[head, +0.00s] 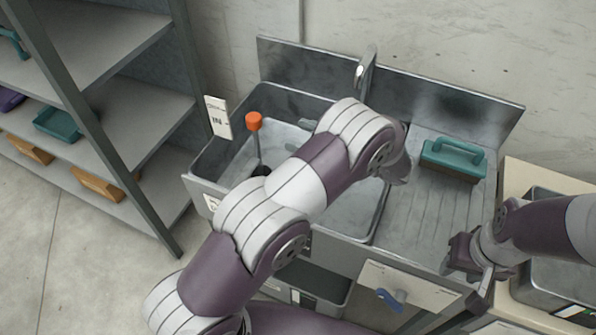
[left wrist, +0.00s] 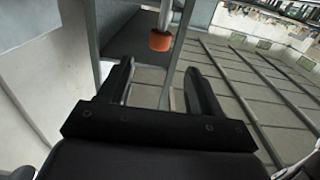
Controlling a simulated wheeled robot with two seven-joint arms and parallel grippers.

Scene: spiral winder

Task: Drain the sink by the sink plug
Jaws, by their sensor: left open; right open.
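The sink plug (head: 253,122) has an orange knob on a thin upright rod. It stands in the left part of the metal sink basin (head: 215,160), with a dark piece at the rod's foot. My left arm crosses the basin in front of it. My left gripper (head: 398,168) is right of the plug, near the basin's right side, and mostly hidden by its own wrist. In the left wrist view the left gripper (left wrist: 158,82) is open with nothing between its fingers. An orange knob (left wrist: 160,41) shows beyond the fingertips. My right gripper (head: 478,276) is open, at the counter's front right.
A faucet (head: 363,68) stands behind the basin. A teal handled block (head: 455,158) lies on the ribbed drainboard (head: 425,210) to the right. A metal shelf (head: 100,70) with bins stands at the left. A blue lever (head: 389,300) is on the front panel. A second metal basin lies far right.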

